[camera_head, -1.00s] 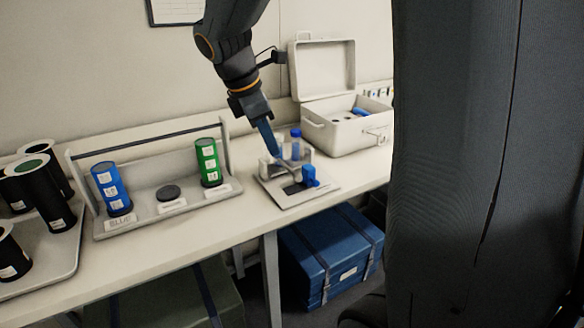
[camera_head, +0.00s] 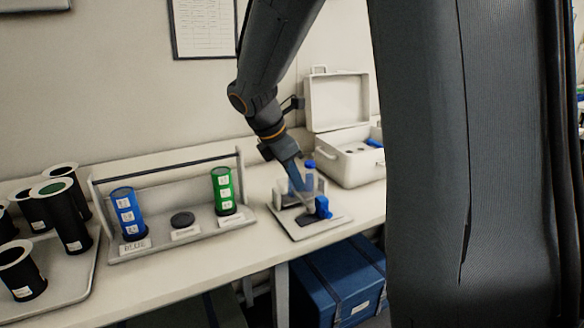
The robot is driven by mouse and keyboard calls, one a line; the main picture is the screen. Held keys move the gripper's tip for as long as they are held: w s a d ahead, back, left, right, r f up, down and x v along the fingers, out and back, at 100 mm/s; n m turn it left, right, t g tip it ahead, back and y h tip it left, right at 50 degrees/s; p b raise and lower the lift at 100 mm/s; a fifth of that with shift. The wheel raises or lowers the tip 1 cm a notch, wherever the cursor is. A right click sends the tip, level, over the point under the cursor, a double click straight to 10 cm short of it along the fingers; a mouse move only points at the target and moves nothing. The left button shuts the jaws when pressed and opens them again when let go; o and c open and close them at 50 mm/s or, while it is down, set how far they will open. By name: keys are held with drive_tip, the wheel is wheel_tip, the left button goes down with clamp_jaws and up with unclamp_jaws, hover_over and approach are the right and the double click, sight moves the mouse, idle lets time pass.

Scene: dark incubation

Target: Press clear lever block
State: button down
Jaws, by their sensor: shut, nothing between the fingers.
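The lever block stands on a grey base plate (camera_head: 322,226) on the bench, right of the middle of the view. It has pale uprights and a blue lever end (camera_head: 323,207) at its front right. My gripper (camera_head: 303,193) is shut and empty. It points down at the block from the upper left, and its tip overlaps the uprights just left of the blue end. I cannot tell whether it touches the lever. A blue-capped bottle (camera_head: 309,180) stands behind the block, partly hidden by my gripper.
A carrying rack (camera_head: 110,198) to the left holds a blue cylinder (camera_head: 128,213), a black disc (camera_head: 182,219) and a green cylinder (camera_head: 223,190). Several black canisters (camera_head: 68,220) stand at far left. An open white case (camera_head: 352,165) is close behind the block. My own dark body fills the right.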

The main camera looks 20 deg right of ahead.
sight(310, 207)
drive_tip(key=p+x, duration=0.1)
drive_tip(key=x, duration=0.7)
drive_tip(key=shift+a+p, duration=0.1)
drive_tip(key=shift+p, duration=0.2)
drive_tip(key=shift+s, duration=0.1)
